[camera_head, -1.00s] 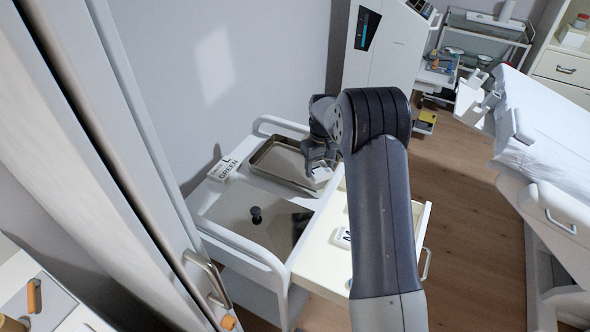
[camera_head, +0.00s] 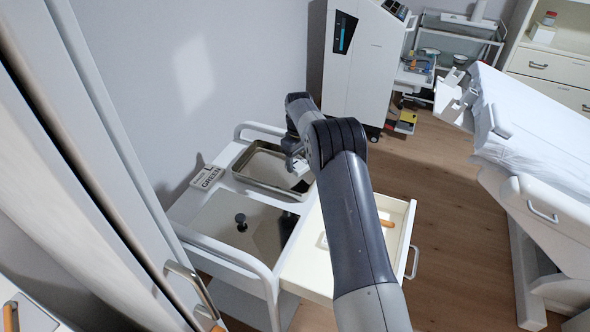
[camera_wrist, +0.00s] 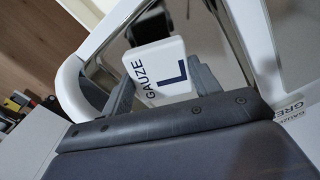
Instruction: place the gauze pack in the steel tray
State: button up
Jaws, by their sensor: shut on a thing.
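A white gauze pack marked "GAUZE L" (camera_wrist: 160,70) is between the fingers of my gripper (camera_wrist: 163,82) in the wrist view. In the head view the pack (camera_head: 299,167) shows as a small white block at my gripper (camera_head: 295,160), partly hidden by my arm. The steel tray (camera_head: 262,168) is a shallow shiny tray at the back of the white cart. My gripper is at the tray's right end. I cannot tell the pack's height over the tray. The tray's shiny surface (camera_wrist: 218,62) lies behind the pack in the wrist view.
A "GREEN" gauze label or pack (camera_head: 207,177) lies left of the tray. The cart's drawer (camera_head: 400,235) is open on the right, with an orange item (camera_head: 387,223) inside. A couch (camera_head: 535,125) stands at right.

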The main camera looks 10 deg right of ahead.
aim_at(298, 170)
jog(key=shift+f+p, duration=0.35)
jog(key=shift+f, duration=1.85)
jog(key=shift+f, duration=0.25)
jog(key=o, duration=1)
jog(key=shift+r, duration=0.1)
jog(key=shift+o, duration=0.2)
notch_tip(298, 170, up, 12)
jog(key=shift+r+b, duration=0.15)
jog(key=shift+b, duration=0.5)
